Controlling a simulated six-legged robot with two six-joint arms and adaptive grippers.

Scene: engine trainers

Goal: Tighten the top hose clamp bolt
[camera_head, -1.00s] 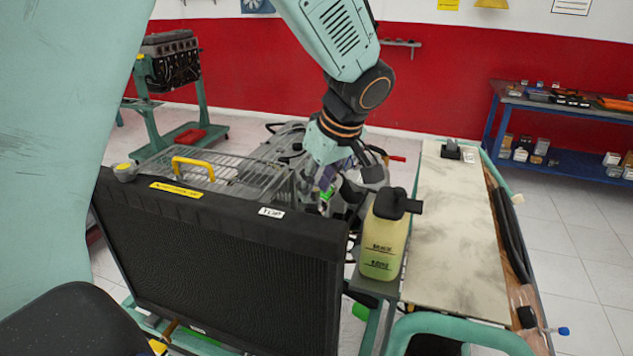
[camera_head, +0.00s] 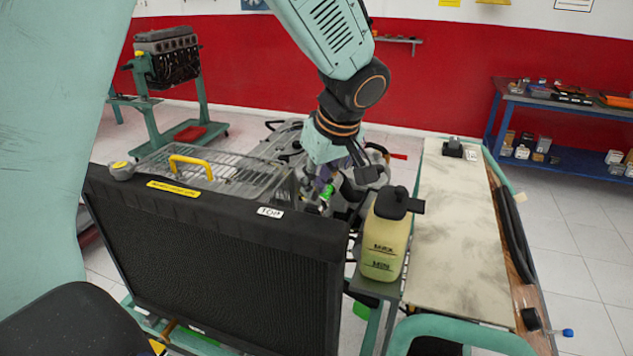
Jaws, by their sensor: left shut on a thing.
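My left gripper (camera_head: 335,190) points down behind the top right corner of the black radiator (camera_head: 215,265), which carries a white TOP label. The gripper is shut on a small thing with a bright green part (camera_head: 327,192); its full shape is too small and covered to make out. The top hose clamp and its bolt cannot be told apart among the dark parts around the fingers. My right gripper is not in view.
A yellowish coolant bottle (camera_head: 386,232) with a black cap stands close right of the gripper. A wire guard with a yellow handle (camera_head: 190,164) lies left behind the radiator. A pale tabletop (camera_head: 455,240) on the right is mostly clear.

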